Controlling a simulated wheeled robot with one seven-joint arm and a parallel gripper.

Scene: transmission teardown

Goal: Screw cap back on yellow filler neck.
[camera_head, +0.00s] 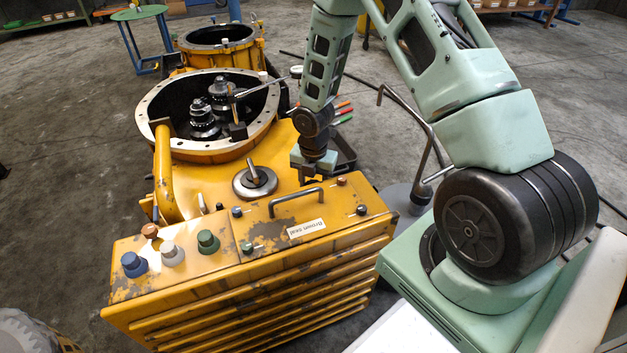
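A round grey metal cap-like disc (249,185) with a raised knob lies on the top of the yellow housing, left of my gripper. I cannot tell whether it sits on a neck or rests on the surface. A thick yellow tube (163,176), which may be the filler neck, rises at the left side of the housing beside the big open flange. Whether its upper end is open is unclear. My gripper (312,176) points down above the right side of the housing, behind the metal handle and apart from the disc. Its fingers are small and partly hidden; I see nothing held.
A yellow cabinet (240,277) in front carries a metal handle (296,201) and blue, white, green and brown knobs. The open flange (152,105) holds dark gears and a thin rod tool. A dark tray (345,153) and a curved metal pipe (431,136) are at right.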

